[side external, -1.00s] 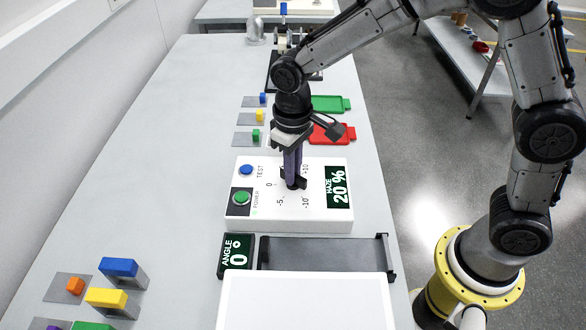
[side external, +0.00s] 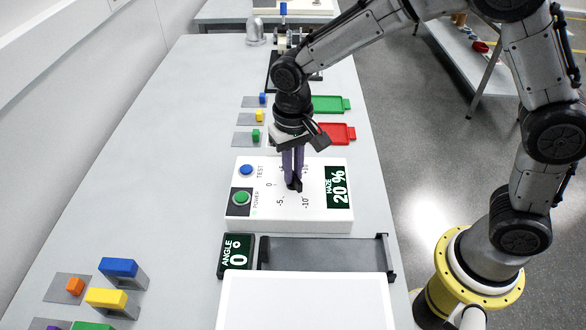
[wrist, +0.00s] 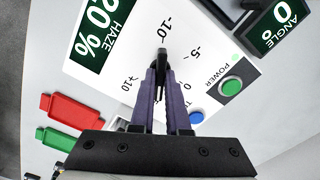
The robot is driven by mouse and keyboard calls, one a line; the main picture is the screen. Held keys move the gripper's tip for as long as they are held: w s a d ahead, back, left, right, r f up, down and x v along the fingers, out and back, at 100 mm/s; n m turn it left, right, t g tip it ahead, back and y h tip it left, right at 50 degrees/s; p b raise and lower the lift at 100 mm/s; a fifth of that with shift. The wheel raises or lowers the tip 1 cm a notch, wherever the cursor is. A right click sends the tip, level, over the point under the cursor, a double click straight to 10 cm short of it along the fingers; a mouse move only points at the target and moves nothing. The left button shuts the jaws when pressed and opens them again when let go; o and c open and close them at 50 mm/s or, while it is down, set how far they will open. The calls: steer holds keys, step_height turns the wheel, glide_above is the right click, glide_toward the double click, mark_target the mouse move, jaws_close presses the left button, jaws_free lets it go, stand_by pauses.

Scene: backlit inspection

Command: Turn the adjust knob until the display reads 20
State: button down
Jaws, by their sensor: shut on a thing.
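The white instrument box (side external: 262,215) stands on the bench with a dial scale marked from -10 to +10. The black adjust knob (side external: 295,185) is in the middle of that scale; my fingers partly hide it. It also shows in the wrist view (wrist: 162,57). My gripper (side external: 292,177) points down from above, its purple fingers shut on the knob. The HAZE display (side external: 339,187) reads 20 %; it also shows in the wrist view (wrist: 98,32).
On the box are a blue TEST button (side external: 246,169) and a green POWER button (side external: 241,198). An ANGLE display (side external: 236,256) reading 0° and a dark tray (side external: 320,251) lie in front. Green (side external: 328,104) and red (side external: 338,133) trays lie behind.

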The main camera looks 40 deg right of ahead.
steer(key=shift+r, duration=0.1)
steer(key=c, duration=0.9)
jaws_free()
step_height(320, 180, up, 14)
